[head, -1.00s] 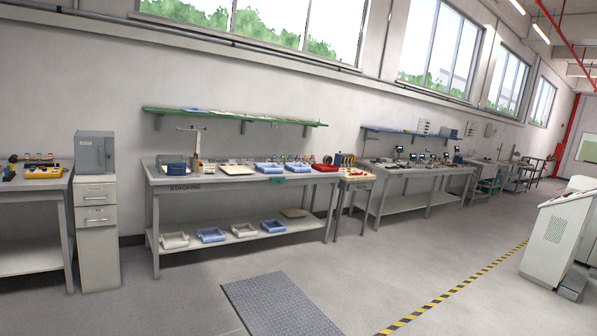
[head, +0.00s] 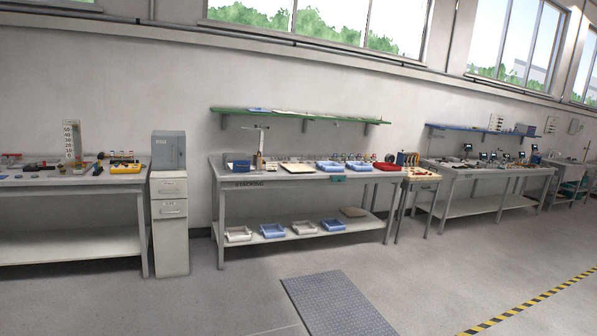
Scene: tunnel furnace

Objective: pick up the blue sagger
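I cannot tell which piece is the blue sagger. Several blue pieces are at the bench marked STACKING (head: 240,185), across the floor. A dark blue box (head: 238,166) is at the left of its top. Two light blue trays, one (head: 329,166) left of the other (head: 358,166), are right of the middle. On its lower shelf are a blue tray (head: 272,230) and another blue tray (head: 333,225), with pale trays among them. My gripper is not in view.
A grey box (head: 168,150) stands on a drawer cabinet (head: 173,235) left of the bench. A green shelf (head: 300,116) hangs above it. A dark floor plate (head: 335,303) lies in front. Other benches stand left (head: 70,180) and right (head: 480,170). The floor between looks clear.

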